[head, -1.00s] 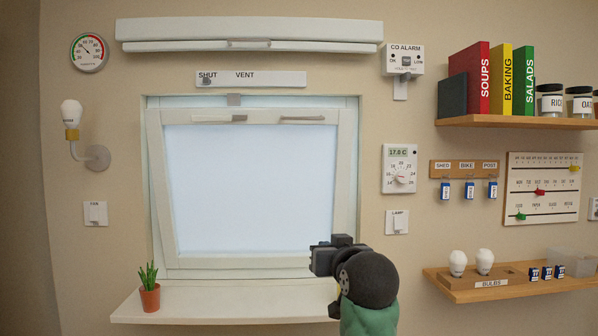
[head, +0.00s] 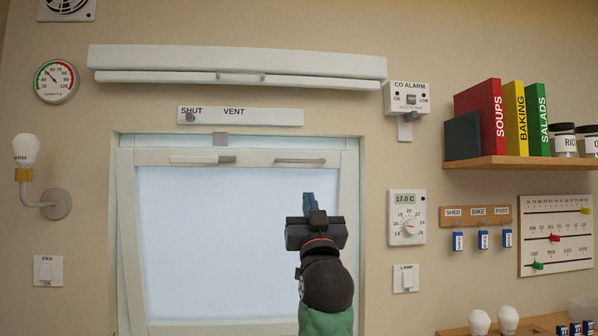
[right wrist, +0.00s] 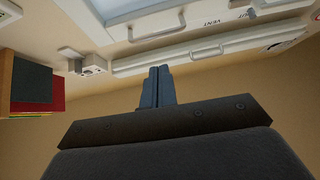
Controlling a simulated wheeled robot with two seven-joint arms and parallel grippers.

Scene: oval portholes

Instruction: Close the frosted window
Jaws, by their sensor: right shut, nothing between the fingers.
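The frosted window (head: 225,240) has a white sash with a pale pane, and it is tilted open, its top edge leaning out of the frame. On the sash's top rail are a latch (head: 203,159) at the left and a bar handle (head: 300,161) at the right. My right gripper (head: 308,203) is shut and empty, pointing up in front of the pane, just below the bar handle and apart from it. In the right wrist view its shut fingers (right wrist: 157,88) point toward the handle (right wrist: 157,30). My left gripper is not in view.
Above the window are a SHUT/VENT slider strip (head: 255,117) with its knob at SHUT and a white blind housing (head: 240,65). To the right are a CO alarm (head: 407,98), a thermostat (head: 407,218) and a shelf with books (head: 520,162). A wall lamp (head: 27,150) sticks out at left.

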